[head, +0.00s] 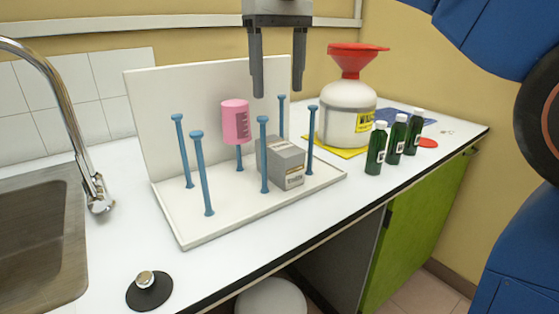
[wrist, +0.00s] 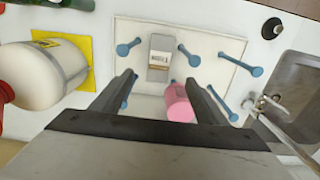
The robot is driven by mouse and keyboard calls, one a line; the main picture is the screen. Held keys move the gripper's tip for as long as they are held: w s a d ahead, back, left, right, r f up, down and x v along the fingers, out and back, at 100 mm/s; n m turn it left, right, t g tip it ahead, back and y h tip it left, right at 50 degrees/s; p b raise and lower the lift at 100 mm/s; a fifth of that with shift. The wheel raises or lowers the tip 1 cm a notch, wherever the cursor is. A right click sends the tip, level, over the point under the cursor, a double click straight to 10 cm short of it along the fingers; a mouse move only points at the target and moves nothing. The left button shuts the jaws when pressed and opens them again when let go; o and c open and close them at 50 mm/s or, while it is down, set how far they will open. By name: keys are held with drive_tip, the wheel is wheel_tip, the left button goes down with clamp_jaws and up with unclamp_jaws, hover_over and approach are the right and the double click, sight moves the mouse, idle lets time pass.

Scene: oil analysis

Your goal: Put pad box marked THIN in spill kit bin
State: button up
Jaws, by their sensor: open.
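A grey box (head: 285,164) with a pale printed label stands on the white pegged tray (head: 240,215); I cannot read the label surely as THIN. The box also shows in the wrist view (wrist: 159,57), ahead of the fingers. A blue peg partly covers it in the head view. My gripper (head: 278,92) is open and empty, pointing down above the back of the tray. In the wrist view its fingers (wrist: 163,82) are spread, with the pink cylinder between them in the picture but not held. I cannot identify a spill kit bin in either view.
Several blue pegs (head: 202,175) rise around the box. A pink labelled cylinder (head: 235,122) hangs at a peg. A white jug with a red funnel (head: 348,110) and green bottles (head: 396,140) stand right. A sink (head: 35,235) and tap lie left. The front counter is mostly clear.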

sight(279, 145)
wheel_tip(279, 145, down, 15)
idle(0.7)
drive_tip(key=c, duration=1.3)
drive_tip(key=shift+c, duration=0.2)
